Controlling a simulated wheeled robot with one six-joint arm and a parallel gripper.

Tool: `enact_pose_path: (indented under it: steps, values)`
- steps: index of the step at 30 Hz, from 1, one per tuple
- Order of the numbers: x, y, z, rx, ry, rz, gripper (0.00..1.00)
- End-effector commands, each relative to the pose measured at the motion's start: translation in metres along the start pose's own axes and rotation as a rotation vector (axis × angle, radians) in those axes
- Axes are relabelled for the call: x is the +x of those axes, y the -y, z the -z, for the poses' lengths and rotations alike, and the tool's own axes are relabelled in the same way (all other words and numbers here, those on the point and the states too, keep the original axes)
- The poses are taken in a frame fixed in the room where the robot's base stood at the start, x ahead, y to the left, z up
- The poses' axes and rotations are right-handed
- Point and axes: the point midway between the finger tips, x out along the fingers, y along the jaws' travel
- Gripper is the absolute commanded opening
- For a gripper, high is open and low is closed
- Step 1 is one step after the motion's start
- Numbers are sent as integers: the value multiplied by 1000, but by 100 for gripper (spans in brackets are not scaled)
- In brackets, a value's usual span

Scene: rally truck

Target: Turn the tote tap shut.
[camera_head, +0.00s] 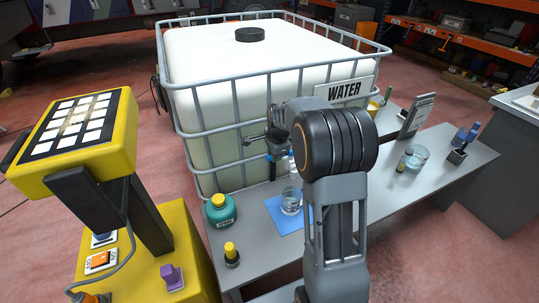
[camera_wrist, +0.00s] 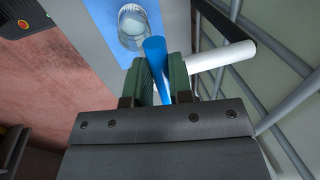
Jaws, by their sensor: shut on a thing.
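The white water tote (camera_head: 190,55) stands in a grey cage behind the bench. Its tap has a white pipe (camera_wrist: 222,57) and a blue handle (camera_wrist: 154,49). My gripper (camera_wrist: 165,72) has its green fingers on either side of the blue handle and is shut on it. In the head view, my gripper is in front of the cage, and my arm hides part of the tap. A glass (camera_head: 291,204) with some clear liquid stands on a blue mat (camera_head: 283,222) below; the glass also shows in the wrist view (camera_wrist: 133,28).
A teal bottle (camera_head: 220,211) and a small dark bottle with a yellow cap (camera_head: 232,257) stand on the grey bench at left. A glass bowl (camera_head: 415,157) and an upright panel (camera_head: 416,116) stand at right.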

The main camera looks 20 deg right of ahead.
Motion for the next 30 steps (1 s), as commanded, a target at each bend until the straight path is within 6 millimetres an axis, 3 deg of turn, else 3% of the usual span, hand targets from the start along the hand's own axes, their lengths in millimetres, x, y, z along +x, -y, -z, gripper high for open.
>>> enact_pose_path:
  steps: [3,4,12,22,30]
  values:
    - [-1,1,0,2,-1,5,0]
    - [-1,1,0,1,-1,5,21]
    - [-1,1,-1,-2,0,3,46]
    - [-7,2,-2,-3,-1,5,46]
    - [-55,2,-2,-3,-1,8,46]
